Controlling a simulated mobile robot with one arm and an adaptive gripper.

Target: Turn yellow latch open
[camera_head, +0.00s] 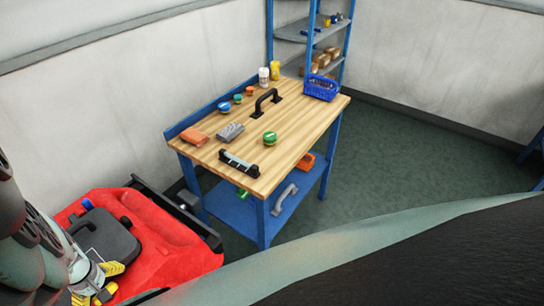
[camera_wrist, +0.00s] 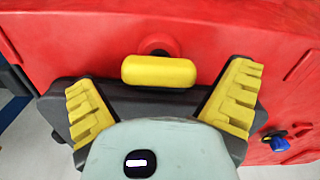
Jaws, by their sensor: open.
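The yellow latch (camera_wrist: 158,71) is a rounded bar lying crosswise in the upper middle of the wrist view. A red round mount shows behind it, against the red scrubber body (camera_wrist: 215,25). My gripper (camera_wrist: 161,92) is open, with its yellow ridged pads spread left and right of the latch. I see no contact between pads and latch. In the head view my gripper (camera_head: 97,283) is at the lower left, over the red scrubber body (camera_head: 165,250). There the latch cannot be clearly told apart from my yellow pads.
A blue knob (camera_wrist: 277,142) sits on the red body right of my gripper. A dark lid (camera_head: 103,240) is on the scrubber in the head view. A wooden workbench (camera_head: 215,170) with small parts stands right of it, and a blue shelf (camera_head: 270,40) behind. Green floor is open at right.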

